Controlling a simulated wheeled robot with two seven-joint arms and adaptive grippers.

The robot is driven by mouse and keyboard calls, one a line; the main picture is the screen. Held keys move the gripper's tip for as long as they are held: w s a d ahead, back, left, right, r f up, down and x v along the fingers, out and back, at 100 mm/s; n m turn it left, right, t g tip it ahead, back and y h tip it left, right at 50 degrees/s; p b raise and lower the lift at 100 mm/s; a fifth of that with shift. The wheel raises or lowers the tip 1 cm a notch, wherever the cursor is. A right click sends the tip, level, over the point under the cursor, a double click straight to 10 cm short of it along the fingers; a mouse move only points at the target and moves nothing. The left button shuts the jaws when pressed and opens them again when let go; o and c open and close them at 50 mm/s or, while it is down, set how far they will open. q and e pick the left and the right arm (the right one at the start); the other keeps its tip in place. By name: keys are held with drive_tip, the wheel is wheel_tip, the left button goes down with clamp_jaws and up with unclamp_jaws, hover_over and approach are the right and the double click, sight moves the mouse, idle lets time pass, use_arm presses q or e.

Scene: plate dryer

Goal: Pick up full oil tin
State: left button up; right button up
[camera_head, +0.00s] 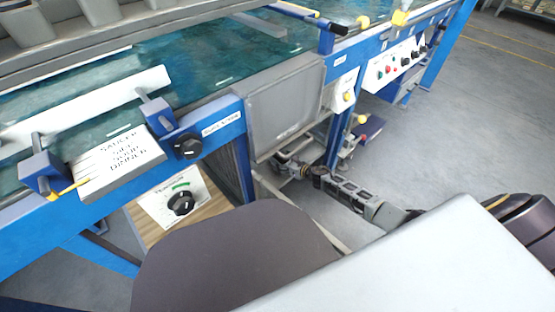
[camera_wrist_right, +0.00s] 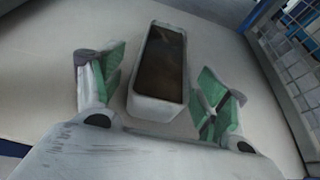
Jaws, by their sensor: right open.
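An oil tin (camera_wrist_right: 157,108) shows in the right wrist view as an open, pale, oblong container with dark brown content inside. It stands on a pale surface (camera_wrist_right: 45,40). My right gripper (camera_wrist_right: 160,78) is open, with one green-padded finger on each side of the tin's near part. Gaps show between the fingers and the tin, so it is not gripped. In the head view my right arm reaches in from the right, low beside the blue machine frame, and the tin cannot be made out there. My left gripper is not in view.
A wire mesh panel (camera_wrist_right: 290,70) rises on the right in the right wrist view. In the head view, a grey panel (camera_head: 285,108) hangs above my right arm's far end, and the blue frame (camera_head: 240,155) is close by. Open grey floor (camera_head: 460,110) lies to the right.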

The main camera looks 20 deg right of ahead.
drive_tip(key=c, duration=1.1)
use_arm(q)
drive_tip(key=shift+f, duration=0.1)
use_arm(e)
drive_tip(key=shift+c, duration=1.3)
drive_tip(key=shift+r, duration=0.15)
